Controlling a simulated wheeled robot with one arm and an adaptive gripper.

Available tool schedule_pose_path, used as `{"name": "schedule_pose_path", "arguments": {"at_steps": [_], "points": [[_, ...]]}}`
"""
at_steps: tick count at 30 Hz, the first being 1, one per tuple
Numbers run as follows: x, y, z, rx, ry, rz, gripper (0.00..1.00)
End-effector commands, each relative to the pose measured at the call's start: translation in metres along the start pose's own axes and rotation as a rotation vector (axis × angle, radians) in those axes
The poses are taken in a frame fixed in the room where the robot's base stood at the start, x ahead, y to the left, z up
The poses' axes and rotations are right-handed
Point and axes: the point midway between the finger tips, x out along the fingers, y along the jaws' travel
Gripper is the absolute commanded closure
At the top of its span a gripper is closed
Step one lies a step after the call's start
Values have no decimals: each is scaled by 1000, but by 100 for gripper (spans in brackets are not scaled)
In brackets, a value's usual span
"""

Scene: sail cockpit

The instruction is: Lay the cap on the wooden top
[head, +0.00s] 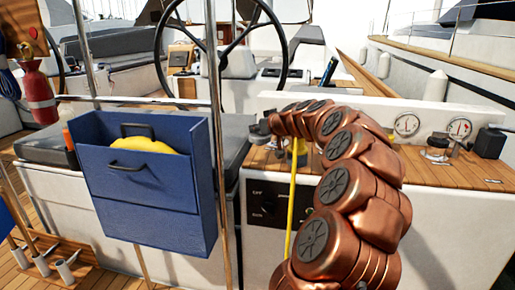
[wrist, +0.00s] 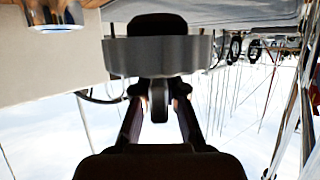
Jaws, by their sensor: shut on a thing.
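The wooden top (head: 405,170) is a strip of brown planks over the white cabinet at the right in the head view. My gripper (head: 262,130) is at the far left end of my copper arm, near the left part of that top. In the wrist view my gripper (wrist: 158,100) is shut on a grey, disc-like thing with a black part on it, which I take to be the cap (wrist: 125,57). I cannot make out the cap in the head view, where the gripper is small and dark. I cannot tell its height above the wood.
Round gauges (head: 407,125), a small metal fitting (head: 437,147) and a black box (head: 488,143) are at the right of the wooden top. A blue box (head: 150,190) holding something yellow (head: 145,145) hangs left, beside a steel pole (head: 214,100). A steering wheel (head: 283,45) stands behind.

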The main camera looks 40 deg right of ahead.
Motion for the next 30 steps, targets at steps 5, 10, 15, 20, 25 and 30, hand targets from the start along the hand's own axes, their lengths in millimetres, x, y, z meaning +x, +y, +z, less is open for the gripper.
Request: {"name": "schedule_pose_path", "arguments": {"at_steps": [5,10,15,20,25,30], "points": [[5,1,14,1,1,0,100],[10,2,27,4,1,3,100],[18,3,46,3,1,6,100],[18,3,47,1,2,5,100],[19,3,48,1,2,5,100],[19,3,49,1,1,5,81]]}}
